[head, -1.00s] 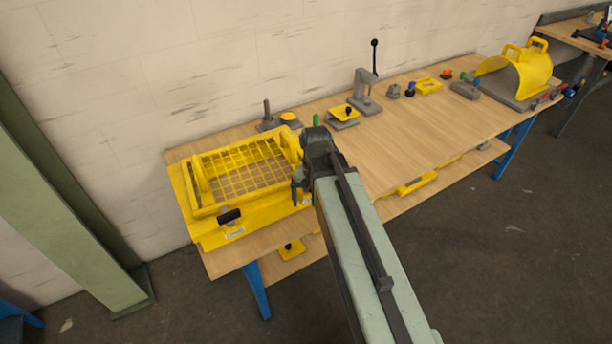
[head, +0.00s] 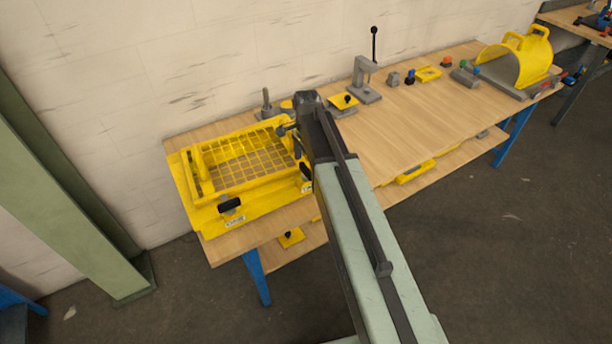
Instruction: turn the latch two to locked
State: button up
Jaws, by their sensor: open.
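A yellow guard with a mesh window (head: 245,165) sits at the left end of the bench. One black latch handle (head: 230,205) is on its front left, above a white label. A second black latch handle (head: 306,171) is on its right front, partly beside my arm, with a pale label below. I cannot read which label marks latch two, nor tell either latch's locked state. My gripper (head: 284,131) is open and small in view, over the guard's back right corner. It appears apart from both handles, and its fingertips are hard to make out.
The wooden bench (head: 430,115) is clear in the middle. A grey press (head: 365,80) with an upright lever and several small parts stand along the back. A curved yellow cover (head: 520,60) is at the right end. A green column (head: 60,190) stands at the left.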

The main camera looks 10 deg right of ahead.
notch_tip(320, 180, down, 3)
jog(key=shift+r+b, duration=0.1)
jog(key=shift+b, duration=0.6)
jog(key=shift+r, duration=0.1)
jog(key=c, duration=1.4)
jog(key=shift+o, duration=0.2)
